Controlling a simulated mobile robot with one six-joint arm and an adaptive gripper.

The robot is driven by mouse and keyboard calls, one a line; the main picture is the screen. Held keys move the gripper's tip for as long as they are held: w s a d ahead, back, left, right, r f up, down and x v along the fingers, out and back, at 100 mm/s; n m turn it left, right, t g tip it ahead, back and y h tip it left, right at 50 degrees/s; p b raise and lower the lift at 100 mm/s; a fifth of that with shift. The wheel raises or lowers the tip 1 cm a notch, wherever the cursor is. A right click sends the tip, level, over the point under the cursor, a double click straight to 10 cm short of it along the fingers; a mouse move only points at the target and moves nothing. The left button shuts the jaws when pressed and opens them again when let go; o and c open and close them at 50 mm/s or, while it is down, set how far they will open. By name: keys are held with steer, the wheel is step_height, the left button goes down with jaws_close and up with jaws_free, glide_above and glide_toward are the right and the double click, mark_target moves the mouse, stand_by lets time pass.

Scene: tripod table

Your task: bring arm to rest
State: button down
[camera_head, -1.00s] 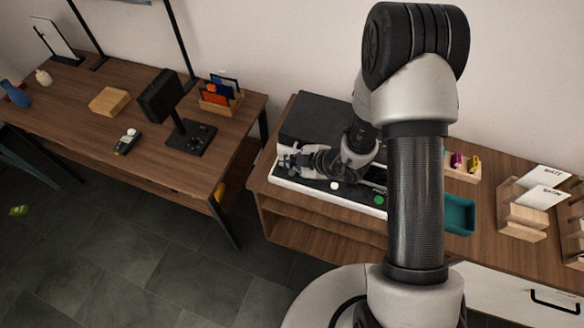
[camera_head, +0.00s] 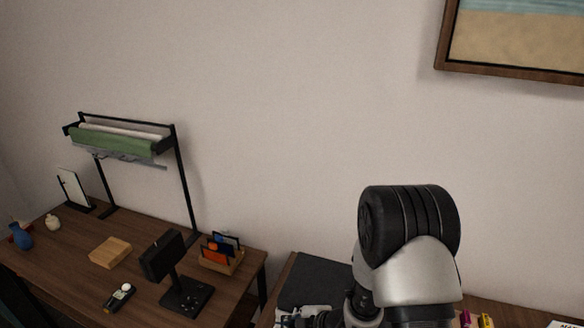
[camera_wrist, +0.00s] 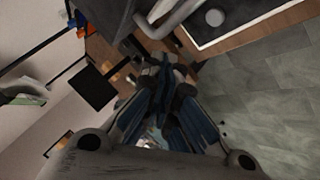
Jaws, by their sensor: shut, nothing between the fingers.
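My arm is folded, with its rounded black-and-grey elbow (camera_head: 408,225) low in the head view. My gripper sits at the very bottom edge of the head view and is mostly cut off there. In the wrist view my gripper (camera_wrist: 165,78) fills the middle. Its fingers are together with nothing between them. In that view it hangs near the white-edged black device (camera_wrist: 235,20), with the tiled floor (camera_wrist: 270,95) below and to the right.
The left table (camera_head: 65,270) holds a black stand (camera_head: 165,258), a wooden block (camera_head: 110,252), a handheld device (camera_head: 119,297), an organizer (camera_head: 222,258), a blue vase (camera_head: 21,236) and a rack (camera_head: 120,140). A framed picture (camera_head: 510,40) hangs on the bare wall.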

steer(key=s+a+r+n+g+y+b, duration=0.15)
steer(key=s+r+n, duration=0.35)
steer(key=r+n, duration=0.65)
steer(key=s+a+r+n+g, duration=0.15)
steer(key=s+r+n, duration=0.35)
steer(key=r+n, duration=0.65)
steer(key=s+d+r+n+t+h+b, duration=0.1)
steer(key=s+d+n+h, duration=0.3)
steer(key=n, duration=1)
steer(key=s+d+r+n+t+h+b, duration=0.1)
steer(key=s+d+r+n+h, duration=0.2)
steer(key=s+d+n, duration=0.8)
steer(key=d+n+h, duration=0.2)
steer(key=d+n, duration=0.1)
steer(key=n, duration=0.1)
steer(key=shift+r, duration=0.15)
